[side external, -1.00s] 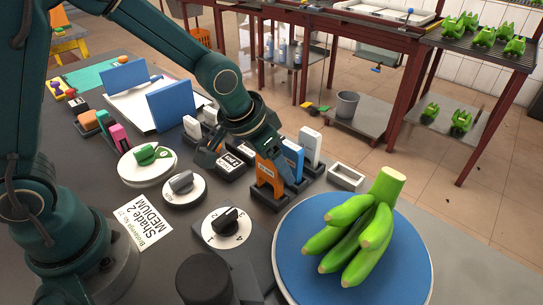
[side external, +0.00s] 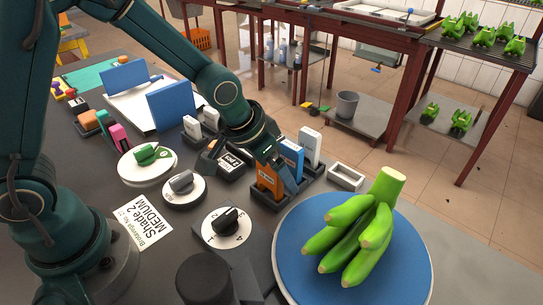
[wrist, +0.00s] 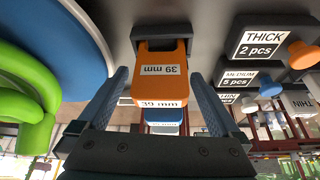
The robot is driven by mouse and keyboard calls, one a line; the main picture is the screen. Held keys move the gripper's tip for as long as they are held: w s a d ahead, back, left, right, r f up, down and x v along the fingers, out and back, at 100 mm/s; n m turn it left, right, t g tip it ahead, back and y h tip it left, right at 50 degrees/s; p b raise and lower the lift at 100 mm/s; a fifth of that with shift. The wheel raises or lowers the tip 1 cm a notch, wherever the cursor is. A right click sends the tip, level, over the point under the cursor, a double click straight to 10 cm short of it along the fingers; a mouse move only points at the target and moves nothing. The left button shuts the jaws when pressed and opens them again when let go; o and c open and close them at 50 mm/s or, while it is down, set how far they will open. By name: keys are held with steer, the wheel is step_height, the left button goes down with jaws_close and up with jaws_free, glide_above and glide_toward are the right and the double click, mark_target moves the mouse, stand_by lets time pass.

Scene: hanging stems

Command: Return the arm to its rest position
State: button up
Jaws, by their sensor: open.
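My gripper (side external: 277,168) is at the row of upright gauge blocks, with its jaws apart. In the wrist view my gripper (wrist: 160,105) has one finger on each side of the orange block marked 39 mm (wrist: 160,72), with a visible gap to each finger. My arm reaches over the table from the left, bent at the elbow.
Blue block (side external: 291,153) and white block (side external: 310,145) stand right beside my gripper. A green banana bunch (side external: 353,235) sits on a blue turntable (side external: 300,275) in front. Dial (side external: 227,226), knobs and label boxes (side external: 228,163) lie nearby.

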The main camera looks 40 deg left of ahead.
steer(key=v, duration=0.3)
steer(key=shift+s+r, duration=0.1)
steer(key=shift+r, duration=0.3)
steer(key=s+a+r+n, duration=0.1)
steer(key=s+a+r, duration=0.2)
steer(key=s, duration=0.4)
steer(key=s+a+r+n, duration=0.1)
steer(key=s+a+r, duration=0.2)
steer(key=s+r, duration=0.2)
steer(key=s, duration=0.3)
steer(key=shift+s+t+y, duration=0.2)
steer(key=shift+t+y, duration=0.2)
